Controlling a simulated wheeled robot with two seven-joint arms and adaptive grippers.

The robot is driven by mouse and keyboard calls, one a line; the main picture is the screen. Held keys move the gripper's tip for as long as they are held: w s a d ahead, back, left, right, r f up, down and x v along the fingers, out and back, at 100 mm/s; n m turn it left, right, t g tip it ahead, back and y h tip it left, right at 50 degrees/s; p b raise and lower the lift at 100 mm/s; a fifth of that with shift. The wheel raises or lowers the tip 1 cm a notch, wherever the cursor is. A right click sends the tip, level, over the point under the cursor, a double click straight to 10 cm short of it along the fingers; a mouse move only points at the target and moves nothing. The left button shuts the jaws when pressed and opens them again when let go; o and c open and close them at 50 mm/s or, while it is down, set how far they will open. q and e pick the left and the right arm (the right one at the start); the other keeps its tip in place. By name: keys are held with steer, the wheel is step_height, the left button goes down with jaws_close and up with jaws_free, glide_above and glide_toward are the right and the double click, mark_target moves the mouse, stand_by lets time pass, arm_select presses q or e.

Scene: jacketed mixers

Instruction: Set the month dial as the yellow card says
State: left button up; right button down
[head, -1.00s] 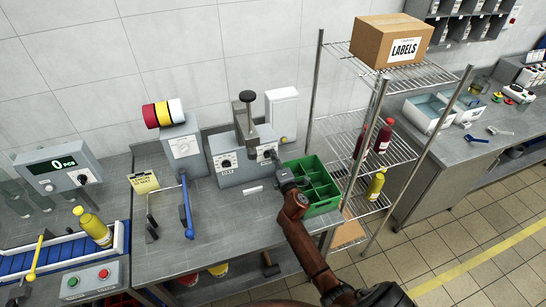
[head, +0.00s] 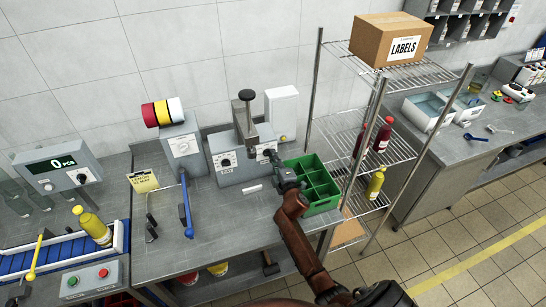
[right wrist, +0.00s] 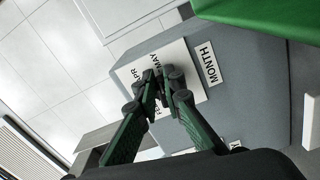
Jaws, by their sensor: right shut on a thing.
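The yellow card (head: 143,181) stands on the bench at the left; its small print seems to end in "MAY", but I cannot read it surely. The grey dater housing (head: 231,174) carries a dial at its left and the month dial at its right. In the right wrist view the month dial's white plate (right wrist: 189,57) shows MAY and APR beside a MONTH label (right wrist: 208,62). My right gripper (head: 272,157) is at this dial. In the right wrist view its fingers (right wrist: 163,80) are shut on the knob, which they mostly hide. My left gripper is out of view.
A green divided crate (head: 318,187) stands just right of the housing, close to my right arm. A blue-handled lever (head: 186,208) is to the left. A wire shelf (head: 385,150) rises behind the crate. The bench front is mostly clear.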

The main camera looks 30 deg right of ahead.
steer(key=shift+f, duration=0.1)
steer(key=c, duration=2)
jaws_free()
steer(key=shift+c, duration=0.2)
steer(key=v, duration=1.2)
